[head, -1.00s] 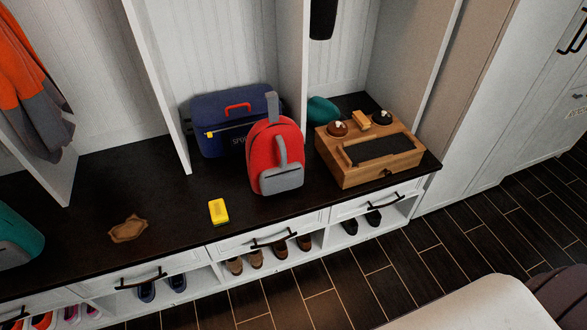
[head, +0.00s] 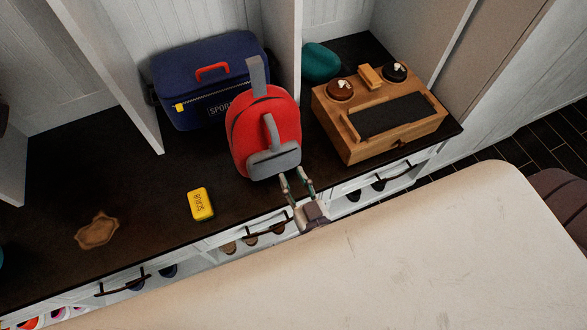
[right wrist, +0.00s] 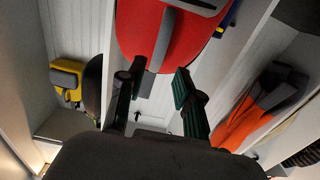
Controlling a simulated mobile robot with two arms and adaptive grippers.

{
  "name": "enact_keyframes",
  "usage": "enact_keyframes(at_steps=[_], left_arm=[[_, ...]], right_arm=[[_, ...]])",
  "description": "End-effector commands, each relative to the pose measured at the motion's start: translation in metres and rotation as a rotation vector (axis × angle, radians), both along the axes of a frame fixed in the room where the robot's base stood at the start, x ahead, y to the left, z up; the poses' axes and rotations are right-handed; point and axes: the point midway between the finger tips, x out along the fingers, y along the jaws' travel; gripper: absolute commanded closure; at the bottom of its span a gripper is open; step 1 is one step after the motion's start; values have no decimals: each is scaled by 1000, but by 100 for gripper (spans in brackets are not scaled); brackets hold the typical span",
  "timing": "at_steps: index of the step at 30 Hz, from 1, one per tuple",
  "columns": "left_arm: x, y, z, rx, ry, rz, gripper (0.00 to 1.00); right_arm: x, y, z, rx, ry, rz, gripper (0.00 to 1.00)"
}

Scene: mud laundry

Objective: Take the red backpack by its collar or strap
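The red backpack (head: 278,128) stands upright on the dark bench top. It has a grey top loop (head: 257,73), a grey front strap (head: 270,132) and a grey front pocket (head: 273,162). My right gripper (head: 297,178) is open and empty, just in front of the backpack's lower right side at the bench edge. In the right wrist view the backpack (right wrist: 190,38) and a grey strap (right wrist: 163,40) lie ahead of the open fingers (right wrist: 159,72). I cannot tell how far the fingers are from it. My left gripper is not in view.
A blue sports bag (head: 205,80) stands behind to the left. A wooden valet box (head: 345,142) is at the right, with a divider (head: 288,45) behind. A yellow soap box (head: 201,204) and a brown cloth-like piece (head: 97,230) lie on the bench left.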

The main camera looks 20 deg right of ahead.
Motion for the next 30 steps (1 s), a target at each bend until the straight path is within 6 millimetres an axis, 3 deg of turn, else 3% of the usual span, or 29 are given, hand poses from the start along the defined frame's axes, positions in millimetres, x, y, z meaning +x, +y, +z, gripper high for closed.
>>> enact_keyframes(at_steps=[8, 16, 24, 30], left_arm=[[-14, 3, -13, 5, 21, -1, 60], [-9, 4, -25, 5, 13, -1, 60], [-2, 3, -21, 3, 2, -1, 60], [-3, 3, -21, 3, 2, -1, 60]], right_arm=[[32, 0, -2, -1, -2, -1, 66], [70, 2, -2, 0, -1, 0, 66], [103, 3, 0, -1, 0, 1, 66], [115, 4, -1, -1, 1, 1, 66]])
